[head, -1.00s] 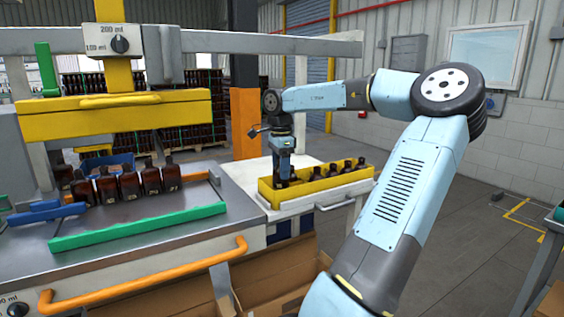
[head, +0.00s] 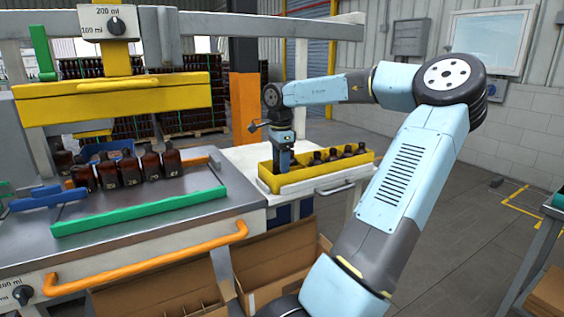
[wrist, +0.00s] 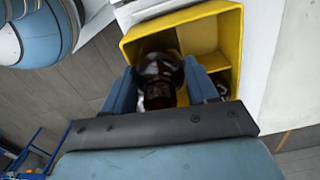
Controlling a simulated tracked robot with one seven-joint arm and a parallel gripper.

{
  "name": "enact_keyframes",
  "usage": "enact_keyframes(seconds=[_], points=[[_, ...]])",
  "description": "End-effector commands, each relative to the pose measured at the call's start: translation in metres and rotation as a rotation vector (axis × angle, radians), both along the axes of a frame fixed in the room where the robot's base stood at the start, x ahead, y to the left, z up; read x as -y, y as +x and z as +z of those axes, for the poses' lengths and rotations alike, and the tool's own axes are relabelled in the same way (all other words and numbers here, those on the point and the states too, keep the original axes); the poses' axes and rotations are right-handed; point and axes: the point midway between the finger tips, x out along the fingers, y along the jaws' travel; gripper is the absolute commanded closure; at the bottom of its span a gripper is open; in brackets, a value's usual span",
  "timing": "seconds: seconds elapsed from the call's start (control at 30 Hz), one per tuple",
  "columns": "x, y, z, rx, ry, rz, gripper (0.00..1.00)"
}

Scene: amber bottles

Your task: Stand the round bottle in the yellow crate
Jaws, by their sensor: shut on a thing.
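The yellow crate (head: 325,181) stands on a white table right of the bench. My gripper (head: 283,168) reaches down into its left end. In the wrist view my gripper (wrist: 158,88) is shut on a dark amber bottle, the round bottle (wrist: 158,68), between its two blue fingers. The bottle is inside the walls of one compartment at the end of the yellow crate (wrist: 130,45). Whether its base touches the crate floor is hidden. In the head view the bottle is hidden by my gripper and the crate wall.
Several dark bottles (head: 347,152) stand in the crate's right part. In the wrist view a neighbouring compartment (wrist: 200,30) looks empty, and another bottle (wrist: 220,88) shows right of my gripper. Several bottles (head: 130,168) stand on the bench behind a green rail (head: 140,210). Open cardboard boxes (head: 280,265) sit below.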

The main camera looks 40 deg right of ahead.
Motion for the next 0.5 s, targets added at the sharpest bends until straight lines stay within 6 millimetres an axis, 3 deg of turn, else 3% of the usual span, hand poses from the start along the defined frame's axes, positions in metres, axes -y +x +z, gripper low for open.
enact_keyframes(seconds=[0.37,0.4,0.5], points=[[0.0003,-0.0001,-0.0014,0.000,0.000,0.000,0.75],[0.0004,-0.0001,-0.0011,0.000,0.000,0.000,0.38],[0.0003,-0.0002,-0.0012,0.000,0.000,-0.001,0.29]])
